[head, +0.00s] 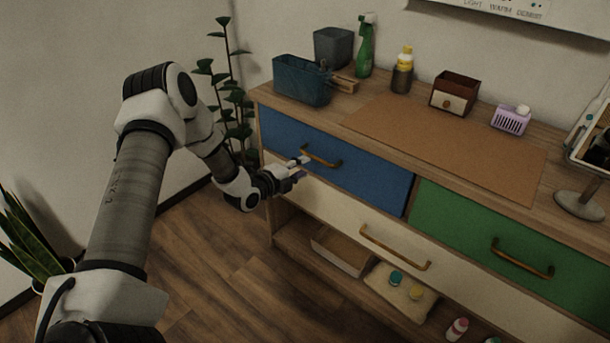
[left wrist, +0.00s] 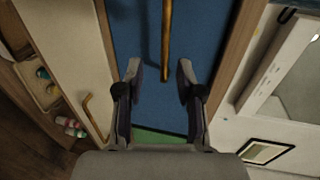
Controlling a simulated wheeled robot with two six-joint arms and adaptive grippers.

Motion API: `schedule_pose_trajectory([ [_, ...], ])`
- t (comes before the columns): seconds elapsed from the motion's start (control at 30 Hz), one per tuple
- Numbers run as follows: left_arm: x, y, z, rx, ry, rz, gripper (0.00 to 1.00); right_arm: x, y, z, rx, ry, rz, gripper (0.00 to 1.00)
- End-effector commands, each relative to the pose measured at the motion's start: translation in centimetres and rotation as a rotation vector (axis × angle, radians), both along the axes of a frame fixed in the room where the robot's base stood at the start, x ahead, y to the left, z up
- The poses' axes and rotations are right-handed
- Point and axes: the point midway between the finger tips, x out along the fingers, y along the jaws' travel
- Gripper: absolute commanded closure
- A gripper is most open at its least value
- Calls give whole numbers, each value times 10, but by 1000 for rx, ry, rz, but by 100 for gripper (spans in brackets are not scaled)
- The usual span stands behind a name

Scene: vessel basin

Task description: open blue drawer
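The blue drawer (head: 350,172) is the upper left drawer of the wooden cabinet and looks shut, its front level with the green one. Its brass bar handle (head: 322,157) runs sideways across the front. My left gripper (head: 300,168) is just in front of the left part of this handle. In the left wrist view the fingers (left wrist: 160,78) are spread apart, with the handle (left wrist: 167,40) running down between them; I see no finger touching it. The blue front (left wrist: 200,40) fills the middle of that view. My right gripper is in neither view.
A green drawer (head: 470,230) is to the right and a cream drawer (head: 340,215) with a brass handle runs below. A shelf under them holds a box and bottles. The top carries bins (head: 301,80), bottles and a brown mat (head: 450,140). A plant (head: 232,90) stands left.

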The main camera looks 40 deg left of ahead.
Motion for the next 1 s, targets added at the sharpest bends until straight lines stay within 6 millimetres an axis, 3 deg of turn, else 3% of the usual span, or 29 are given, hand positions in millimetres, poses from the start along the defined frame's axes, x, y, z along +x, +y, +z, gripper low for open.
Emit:
schedule_pose_trajectory([
  [0.03,-1,8,-5,-13,-13,19,63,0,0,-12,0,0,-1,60],
  [0.17,10,7,0,-11,-18,18,63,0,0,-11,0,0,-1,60],
  [0.5,68,1,-14,-13,-13,18,63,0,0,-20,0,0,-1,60],
  [0.8,76,1,-14,-17,-13,20,63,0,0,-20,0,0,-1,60],
  [0.83,76,1,-14,-17,-13,20,66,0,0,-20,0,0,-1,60],
  [0.93,76,1,-14,-17,-13,20,100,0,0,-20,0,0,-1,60],
  [1.0,76,1,-14,-17,-13,20,100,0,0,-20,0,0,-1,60],
])
